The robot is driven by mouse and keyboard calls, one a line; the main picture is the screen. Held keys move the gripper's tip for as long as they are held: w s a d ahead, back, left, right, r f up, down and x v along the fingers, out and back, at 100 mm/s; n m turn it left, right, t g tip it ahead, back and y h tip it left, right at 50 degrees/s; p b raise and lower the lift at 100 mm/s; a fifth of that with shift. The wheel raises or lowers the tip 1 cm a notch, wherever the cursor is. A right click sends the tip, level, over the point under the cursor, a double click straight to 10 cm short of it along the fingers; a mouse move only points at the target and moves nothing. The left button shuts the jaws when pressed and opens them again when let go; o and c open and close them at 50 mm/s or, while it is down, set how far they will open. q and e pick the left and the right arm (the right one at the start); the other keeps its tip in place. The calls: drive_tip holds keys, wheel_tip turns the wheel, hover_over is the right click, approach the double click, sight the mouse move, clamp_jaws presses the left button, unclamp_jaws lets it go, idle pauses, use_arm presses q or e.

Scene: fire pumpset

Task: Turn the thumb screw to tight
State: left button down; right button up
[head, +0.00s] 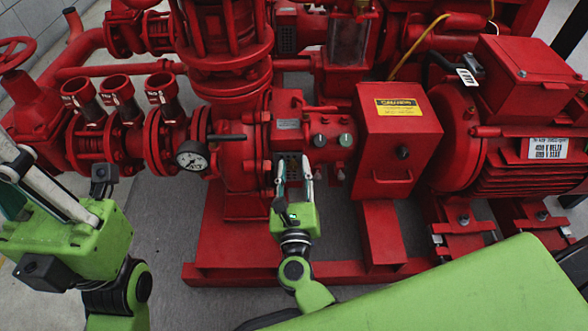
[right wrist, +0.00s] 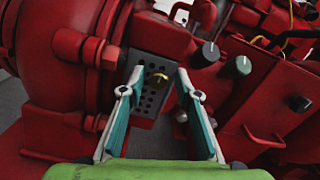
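In the head view my right gripper (head: 293,168) points at the plate, and the screw is too small to make out. My left gripper (head: 22,172) is at the left edge, partly cut off.
Two round knobs (head: 345,140) stick out right of the plate. A red box with a yellow label (head: 398,107) stands further right. A pressure gauge (head: 192,157) sits to the left. The red base frame (head: 230,270) runs below; grey floor is open at lower left.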

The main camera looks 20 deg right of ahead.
drive_tip(key=shift+s+a+f, duration=0.15)
drive_tip(key=shift+a+f, duration=0.05)
drive_tip(key=shift+f, duration=0.1)
drive_tip(key=shift+s+a, duration=0.1)
drive_tip(key=shift+s, duration=0.2)
drive_tip(key=v, duration=0.7)
drive_tip(key=shift+r, duration=0.3)
